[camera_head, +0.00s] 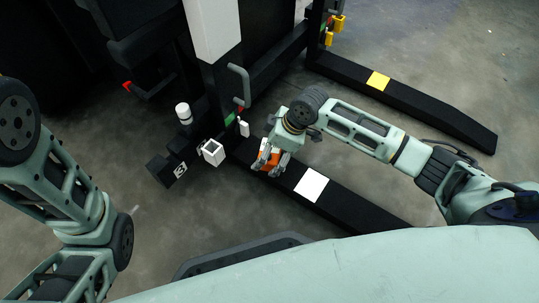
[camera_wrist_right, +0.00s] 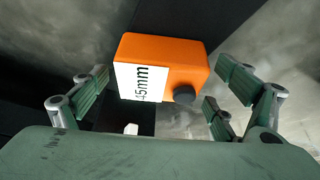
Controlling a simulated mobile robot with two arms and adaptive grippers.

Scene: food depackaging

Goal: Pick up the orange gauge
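The orange gauge (camera_wrist_right: 183,58) is a block with a white face marked "45mm" and a dark round knob, in the middle of the right wrist view. In the head view the orange gauge (camera_head: 274,159) shows only in part, at the fingers of my right gripper (camera_head: 268,163). In the wrist view that gripper (camera_wrist_right: 163,88) is open, with fingers on both sides of the gauge and visible gaps. I cannot tell what the gauge rests on. My left arm is at the left of the head view; its gripper is out of view.
A black forked machine stands at the top middle. A white open box (camera_head: 212,152) and a white cylinder (camera_head: 183,112) are left of the gripper. Grey floor is clear at lower left.

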